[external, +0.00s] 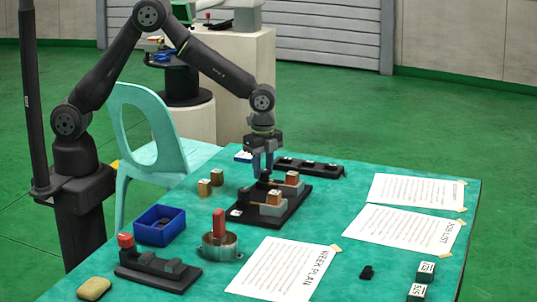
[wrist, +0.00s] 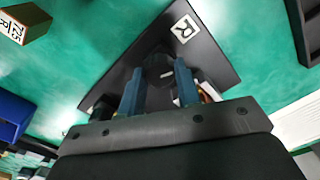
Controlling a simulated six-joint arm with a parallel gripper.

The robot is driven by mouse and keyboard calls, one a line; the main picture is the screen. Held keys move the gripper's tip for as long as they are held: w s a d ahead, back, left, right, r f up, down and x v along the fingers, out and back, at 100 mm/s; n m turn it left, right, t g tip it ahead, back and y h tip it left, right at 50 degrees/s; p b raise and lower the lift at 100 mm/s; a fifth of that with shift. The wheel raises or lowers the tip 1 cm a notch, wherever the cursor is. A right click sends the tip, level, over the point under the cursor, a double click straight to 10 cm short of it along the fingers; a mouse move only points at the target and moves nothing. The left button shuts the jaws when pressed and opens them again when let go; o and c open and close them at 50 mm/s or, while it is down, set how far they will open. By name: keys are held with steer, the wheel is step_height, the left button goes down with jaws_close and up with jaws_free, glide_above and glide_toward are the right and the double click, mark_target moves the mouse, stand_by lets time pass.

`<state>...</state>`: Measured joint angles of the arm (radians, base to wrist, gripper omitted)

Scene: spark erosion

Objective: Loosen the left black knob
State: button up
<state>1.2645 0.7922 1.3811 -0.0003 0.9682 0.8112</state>
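The black base plate (external: 290,219) lies on the green table and carries a grey block (external: 272,209) with orange-brown pieces. A round black knob (wrist: 158,70) with a pale mark on its top shows in the wrist view, between and just beyond my blue fingertips. A white label with an R (wrist: 184,28) sits on the plate near it. My gripper (external: 263,170) points down over the plate's far left part, its fingers apart. I cannot tell whether they touch the knob. Another dark part (wrist: 101,106) is partly hidden beside the left finger.
A blue bin (external: 160,226), a metal pot with a red handle (external: 219,240) and a black fixture with a red knob (external: 157,268) stand at the left. A black rail (external: 309,168) lies behind the plate. Paper sheets (external: 403,232) cover the right side.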

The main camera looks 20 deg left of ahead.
steer(key=shift+n, duration=0.4)
steer(key=n, duration=1.7)
steer(key=shift+n, duration=2.1)
steer(key=o, duration=1)
steer(key=shift+c, duration=0.2)
steer(key=shift+r, duration=0.15)
